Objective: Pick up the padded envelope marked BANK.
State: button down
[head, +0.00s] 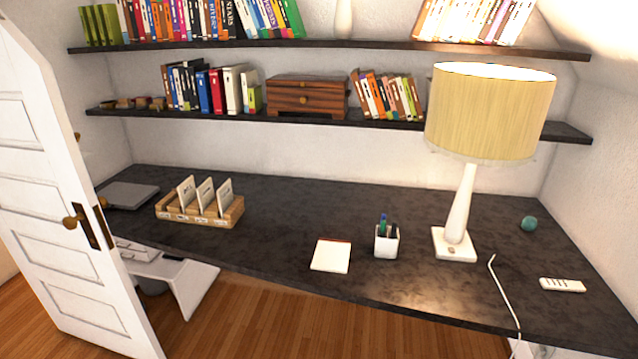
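A low wooden rack (232,213) sits on the left part of the dark desk. Three pale upright cards or envelopes stand in it: a left one (187,192), a middle one (206,194) and a right one (225,195). They lean a little and have gaps between them. Small marks on the rack's front are too small to read. I cannot make out the word BANK anywhere, so I cannot tell which piece, if any, is the padded envelope. My gripper is not in view.
A tall lamp (468,195), pen cup (386,243), notepad (331,255), white remote-like object (562,285) with a cord nearby, and green ball (529,223) stand on the desk (300,215). Two shelves of books hang above. A white door (60,200) stands at left.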

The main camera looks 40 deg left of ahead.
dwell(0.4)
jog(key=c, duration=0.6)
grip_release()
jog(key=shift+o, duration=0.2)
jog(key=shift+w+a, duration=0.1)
